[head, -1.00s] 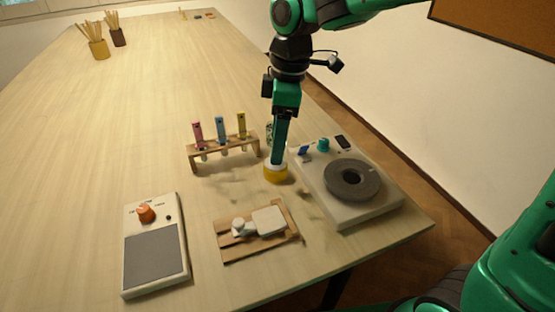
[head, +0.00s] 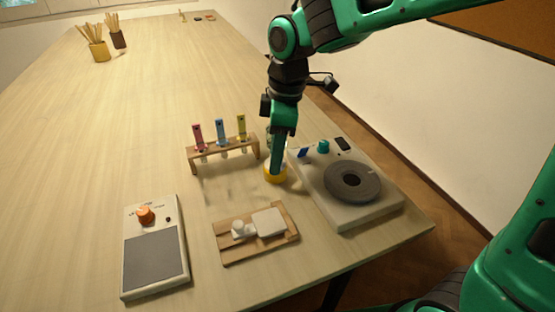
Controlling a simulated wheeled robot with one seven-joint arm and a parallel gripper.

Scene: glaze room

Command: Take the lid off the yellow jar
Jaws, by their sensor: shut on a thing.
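The yellow jar (head: 275,177) stands on the table, left of the grey-topped machine and right of the vial rack's front end. My gripper (head: 277,166) points down at the jar's top from above, and its fingers are shut at the lid. The fingers hide most of the lid, so I cannot see its full outline or any gap between lid and jar. The jar looks upright.
A wooden rack (head: 222,154) with pink, blue and yellow vials stands to the left. A white machine (head: 347,210) with a grey disc is close on the right. A wooden board (head: 228,253) with a white bottle lies in front. A scale (head: 154,288) is front left.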

